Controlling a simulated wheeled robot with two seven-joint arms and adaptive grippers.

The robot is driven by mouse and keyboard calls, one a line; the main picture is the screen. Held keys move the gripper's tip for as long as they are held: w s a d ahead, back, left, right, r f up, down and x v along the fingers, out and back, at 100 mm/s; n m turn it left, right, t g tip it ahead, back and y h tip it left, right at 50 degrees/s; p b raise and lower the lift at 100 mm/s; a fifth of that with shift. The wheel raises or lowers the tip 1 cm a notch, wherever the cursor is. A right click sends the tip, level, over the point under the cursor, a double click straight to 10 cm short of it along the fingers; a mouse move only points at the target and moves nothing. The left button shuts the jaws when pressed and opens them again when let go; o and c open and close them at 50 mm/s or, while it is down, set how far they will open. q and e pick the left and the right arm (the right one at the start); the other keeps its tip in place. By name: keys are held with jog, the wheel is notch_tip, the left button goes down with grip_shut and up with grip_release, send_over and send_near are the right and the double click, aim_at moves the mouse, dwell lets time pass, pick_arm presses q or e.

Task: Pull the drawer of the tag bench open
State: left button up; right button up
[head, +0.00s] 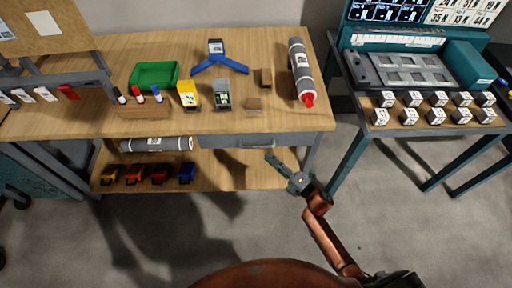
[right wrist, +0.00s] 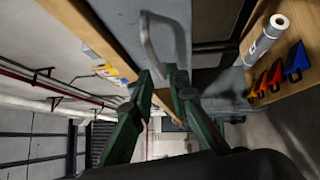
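The tag bench (head: 120,47) is a wooden-topped table. Its grey drawer (head: 215,142) sits under the front edge of the top and looks closed. A pale curved handle on the drawer front shows in the right wrist view (right wrist: 149,38). My right gripper (head: 270,156) is just below and in front of the right part of the drawer. In the right wrist view its green fingers (right wrist: 158,74) are a little apart, with the handle's near end at the gap between the tips. Contact with the handle cannot be told. My left gripper is not in view.
On the top are a green tray (head: 154,75), a blue stand (head: 220,65), a grey roll (head: 301,70) and small boxes. The lower shelf (head: 235,178) carries another roll (head: 155,144) and coloured bins. A teal table (head: 345,150) stands at right. The floor in front is clear.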

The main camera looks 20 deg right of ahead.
aim_at(257, 147)
jog(key=x, duration=0.5)
jog(key=b+x, duration=0.1)
jog(key=x, duration=0.1)
jog(key=shift+w+a+r, duration=0.25)
jog(key=shift+r, duration=0.05)
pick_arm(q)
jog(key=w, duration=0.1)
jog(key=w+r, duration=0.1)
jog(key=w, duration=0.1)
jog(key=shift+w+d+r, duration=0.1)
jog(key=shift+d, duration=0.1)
pick_arm(e)
grip_shut()
